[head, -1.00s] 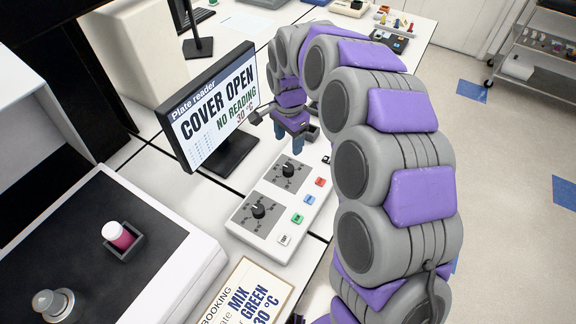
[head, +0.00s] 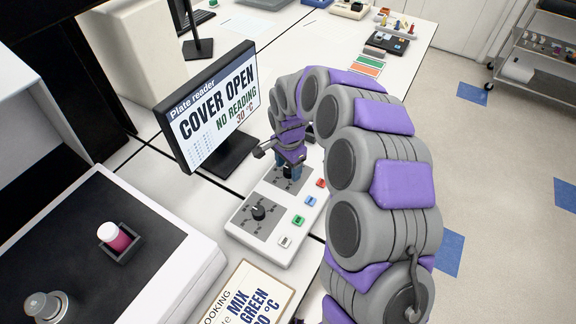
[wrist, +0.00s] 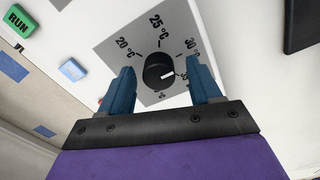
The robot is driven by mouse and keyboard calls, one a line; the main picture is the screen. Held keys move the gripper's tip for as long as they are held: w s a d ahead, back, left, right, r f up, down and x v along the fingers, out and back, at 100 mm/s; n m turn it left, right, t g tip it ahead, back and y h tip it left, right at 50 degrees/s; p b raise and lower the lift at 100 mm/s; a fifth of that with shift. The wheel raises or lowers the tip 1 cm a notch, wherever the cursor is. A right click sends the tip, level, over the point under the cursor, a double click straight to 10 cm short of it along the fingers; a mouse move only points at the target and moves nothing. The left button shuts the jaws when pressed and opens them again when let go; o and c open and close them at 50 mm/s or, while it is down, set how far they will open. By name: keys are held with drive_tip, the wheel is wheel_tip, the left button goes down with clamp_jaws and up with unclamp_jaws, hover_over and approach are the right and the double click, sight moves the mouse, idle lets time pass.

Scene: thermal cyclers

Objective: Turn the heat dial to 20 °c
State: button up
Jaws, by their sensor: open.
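The heat dial (wrist: 158,72) is a round black knob with a white pointer mark on a grey plate printed 20 °C, 25 °C, 30 °C and further partly hidden labels. Its mark points to the right, on the 30 °C side. My gripper (wrist: 161,70) is open, its two blue fingers on either side of the knob; I cannot tell whether they touch it. In the head view my gripper (head: 289,172) is over the far dial of the white control box (head: 272,232), mostly covering that dial. The monitor (head: 212,108) reads COVER OPEN, NO READING, 30 °C.
A second black knob (head: 258,212) is on the near part of the box. Red, blue, green and white buttons line its right side, including a green RUN button (wrist: 19,21). A booking card (head: 246,296) lies in front. The monitor stands close behind the gripper.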

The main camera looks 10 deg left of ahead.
drive_tip(key=shift+c, duration=0.3)
drive_tip(key=c, duration=1)
